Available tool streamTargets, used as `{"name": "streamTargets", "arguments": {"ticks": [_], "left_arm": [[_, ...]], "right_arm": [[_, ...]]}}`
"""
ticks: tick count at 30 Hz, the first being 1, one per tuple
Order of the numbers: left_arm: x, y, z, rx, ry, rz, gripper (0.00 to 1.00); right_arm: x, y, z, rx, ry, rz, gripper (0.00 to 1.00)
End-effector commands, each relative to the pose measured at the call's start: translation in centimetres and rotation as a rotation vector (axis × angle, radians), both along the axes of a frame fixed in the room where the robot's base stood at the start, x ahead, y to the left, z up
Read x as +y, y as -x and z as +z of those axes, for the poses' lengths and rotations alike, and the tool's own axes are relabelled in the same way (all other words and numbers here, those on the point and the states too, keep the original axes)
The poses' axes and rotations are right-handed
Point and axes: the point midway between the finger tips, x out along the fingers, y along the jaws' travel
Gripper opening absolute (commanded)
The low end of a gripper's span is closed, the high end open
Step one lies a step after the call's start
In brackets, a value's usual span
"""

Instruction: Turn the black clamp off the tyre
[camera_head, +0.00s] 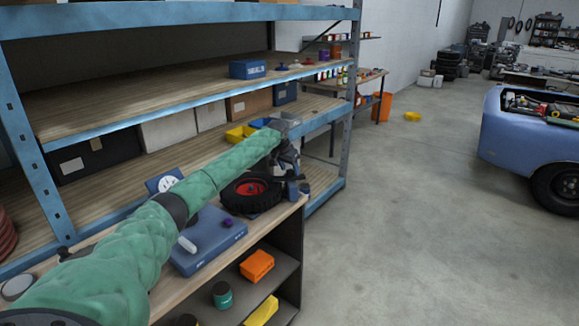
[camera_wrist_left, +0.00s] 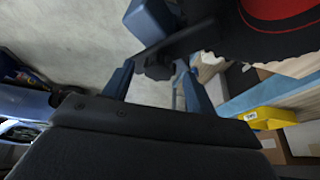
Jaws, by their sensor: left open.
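The tyre (camera_head: 236,196), black with a red hub, lies on the workbench end in the head view. Part of the tyre (camera_wrist_left: 292,40) shows at the top right of the wrist view. The black clamp (camera_wrist_left: 185,42) is a dark bar reaching over towards the tyre, with a dark knob-like end. My left gripper (camera_wrist_left: 158,84) is open, with its two blue fingers on either side of that end; I cannot tell whether they touch it. In the head view my left gripper (camera_head: 290,167) is beside the tyre, and my arm partly hides the area. My right gripper is not seen.
A blue case (camera_head: 205,243) lies on the bench below my arm. Under the bench are an orange box (camera_head: 257,265) and jars. The floor to the right is open, up to a blue car (camera_head: 520,135).

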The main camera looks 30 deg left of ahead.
Motion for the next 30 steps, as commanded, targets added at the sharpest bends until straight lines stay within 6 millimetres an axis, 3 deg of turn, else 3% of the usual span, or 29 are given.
{"name": "streamTargets", "arguments": {"ticks": [10,19,30], "left_arm": [[-0.04,-0.15,-0.44,0.0,0.0,-0.001,0.57],[-0.03,-0.14,-0.4,0.0,0.0,0.0,0.0],[0.35,0.05,-0.55,0.0,0.001,-0.05,0.0]], "right_arm": [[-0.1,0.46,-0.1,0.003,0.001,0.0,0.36],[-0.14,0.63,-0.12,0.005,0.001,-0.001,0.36],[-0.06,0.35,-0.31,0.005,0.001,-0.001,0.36]]}}
